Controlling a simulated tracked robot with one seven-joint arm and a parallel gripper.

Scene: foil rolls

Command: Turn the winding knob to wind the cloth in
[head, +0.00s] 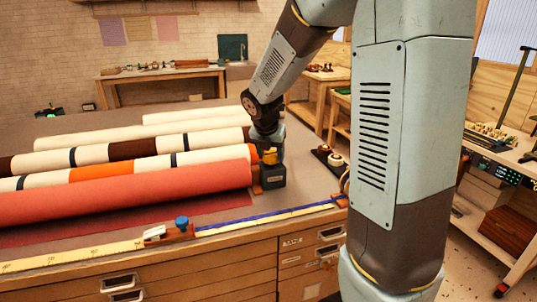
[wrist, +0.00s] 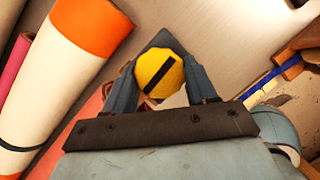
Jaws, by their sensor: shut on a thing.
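The winding knob is yellow with a dark stripe across its face. In the wrist view the knob (wrist: 158,72) sits between the two fingers of my gripper (wrist: 163,80), which is shut on it. The stripe runs diagonally, from lower left to upper right. In the head view the knob (head: 270,157) shows as a small yellow patch above a dark box (head: 272,176) at the right end of the red cloth roll (head: 120,194). My gripper (head: 268,150) reaches down onto it from above and hides part of it. Flat red cloth (head: 215,208) lies in front of the roll.
Several cream, orange and brown rolls (head: 95,173) lie behind the red one. A measuring strip (head: 270,215) with a blue-knobbed slider (head: 181,223) runs along the table's front edge. Small round items on a dark tray (head: 335,158) stand right of the box.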

